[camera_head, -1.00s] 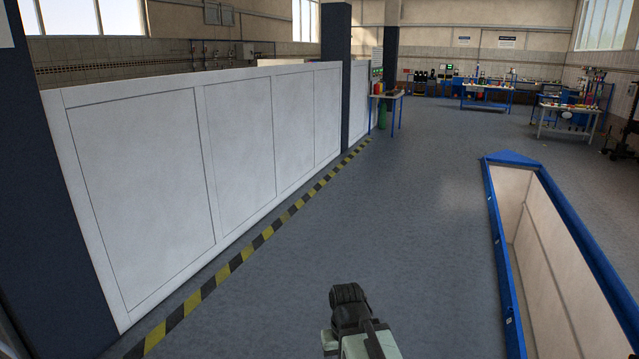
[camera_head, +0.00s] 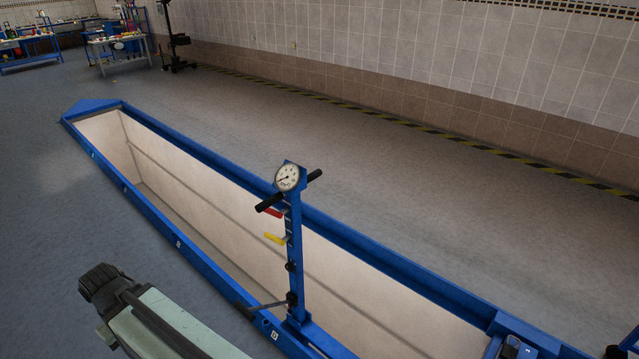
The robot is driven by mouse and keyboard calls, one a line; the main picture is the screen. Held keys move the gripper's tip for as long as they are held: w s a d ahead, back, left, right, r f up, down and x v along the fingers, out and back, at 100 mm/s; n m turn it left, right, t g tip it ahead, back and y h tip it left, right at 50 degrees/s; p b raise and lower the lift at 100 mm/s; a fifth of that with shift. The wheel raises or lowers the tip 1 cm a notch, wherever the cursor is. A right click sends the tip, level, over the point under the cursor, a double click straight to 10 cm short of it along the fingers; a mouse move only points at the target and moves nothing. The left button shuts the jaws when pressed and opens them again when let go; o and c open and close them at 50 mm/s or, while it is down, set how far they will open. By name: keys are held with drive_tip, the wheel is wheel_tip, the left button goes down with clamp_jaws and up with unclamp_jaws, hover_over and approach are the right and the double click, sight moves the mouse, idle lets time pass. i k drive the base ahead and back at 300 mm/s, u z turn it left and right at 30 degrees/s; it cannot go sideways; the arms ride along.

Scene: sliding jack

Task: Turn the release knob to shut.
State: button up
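The sliding jack's blue column (camera_head: 294,240) stands upright at the pit, right of my arm. It has a white round gauge (camera_head: 287,177) on top and a black handlebar (camera_head: 270,202) below. A red lever (camera_head: 273,212) and a yellow lever (camera_head: 275,238) stick out to the left. Lower down are a small black knob (camera_head: 291,266) and another dark round part (camera_head: 291,298). I cannot tell which part is the release knob or how far it is turned. My pale green and black arm shows at lower left, apart from the jack; no gripper fingers show.
The long pit has a raised blue rim (camera_head: 165,225) and runs from upper left to lower right. Blue equipment (camera_head: 515,347) sits at the lower right edge. Open grey floor (camera_head: 35,200) lies left of the pit. A tiled wall (camera_head: 450,70) and benches are behind.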

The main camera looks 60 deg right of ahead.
sight(289, 266)
drive_tip(key=z, duration=1.55)
